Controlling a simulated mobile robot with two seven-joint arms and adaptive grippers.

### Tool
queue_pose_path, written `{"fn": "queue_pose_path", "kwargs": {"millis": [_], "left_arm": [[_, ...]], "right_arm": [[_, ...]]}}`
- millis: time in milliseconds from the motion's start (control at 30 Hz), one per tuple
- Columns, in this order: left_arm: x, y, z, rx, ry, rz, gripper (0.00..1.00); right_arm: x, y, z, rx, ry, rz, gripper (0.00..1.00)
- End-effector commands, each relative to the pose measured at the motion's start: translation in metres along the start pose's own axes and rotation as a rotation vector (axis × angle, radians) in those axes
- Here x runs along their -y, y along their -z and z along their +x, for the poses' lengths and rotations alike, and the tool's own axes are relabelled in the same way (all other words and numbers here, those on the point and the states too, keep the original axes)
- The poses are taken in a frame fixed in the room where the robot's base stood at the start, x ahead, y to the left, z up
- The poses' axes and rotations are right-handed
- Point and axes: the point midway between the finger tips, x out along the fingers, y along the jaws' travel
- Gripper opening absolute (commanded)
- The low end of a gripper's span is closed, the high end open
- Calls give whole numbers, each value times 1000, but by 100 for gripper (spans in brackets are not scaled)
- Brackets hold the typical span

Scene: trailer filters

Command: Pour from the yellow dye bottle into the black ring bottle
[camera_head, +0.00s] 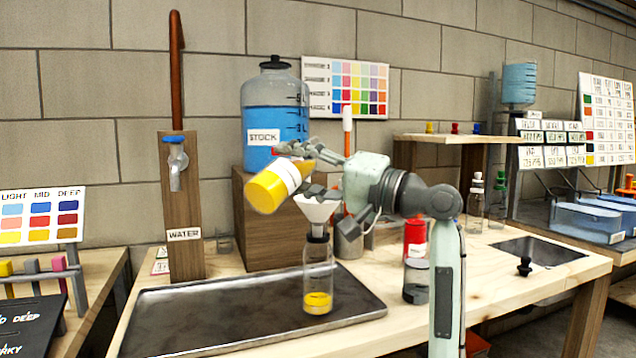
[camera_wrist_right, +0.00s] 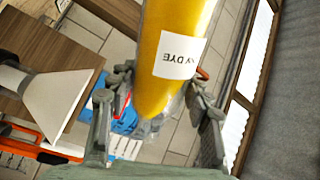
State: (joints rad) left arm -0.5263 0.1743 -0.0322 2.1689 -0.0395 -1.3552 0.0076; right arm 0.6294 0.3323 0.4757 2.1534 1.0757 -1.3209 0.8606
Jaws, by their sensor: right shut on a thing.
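The yellow dye bottle (camera_head: 268,190) is held tilted in my right gripper (camera_head: 303,168), its wide yellow end toward the lower left. Its white label shows in the right wrist view (camera_wrist_right: 180,56), between the two fingers. The bottle's mouth is hidden, and no stream of liquid shows. A clear bottle with a dark ring at its neck, the black ring bottle (camera_head: 318,275), stands upright on the metal tray with a little yellow liquid at its bottom. A white funnel (camera_head: 317,208) sits in its neck, just below the gripper; the funnel also shows in the right wrist view (camera_wrist_right: 62,98). My left gripper is out of view.
The metal tray (camera_head: 220,318) lies on the wooden bench. A blue stock jug (camera_head: 262,115) stands on a wooden block behind the held bottle. A water tap post (camera_head: 182,215) is at left. A red-topped bottle (camera_head: 415,255) stands right of the tray. A sink (camera_head: 540,250) is farther right.

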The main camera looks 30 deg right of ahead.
Motion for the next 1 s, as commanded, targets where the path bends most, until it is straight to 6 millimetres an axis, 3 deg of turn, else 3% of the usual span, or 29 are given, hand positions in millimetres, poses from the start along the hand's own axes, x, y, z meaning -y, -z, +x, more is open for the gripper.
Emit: {"fn": "queue_pose_path", "kwargs": {"millis": [1000], "left_arm": [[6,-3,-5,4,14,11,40]], "right_arm": [[-5,-4,-1,-10,3,61,7]]}}
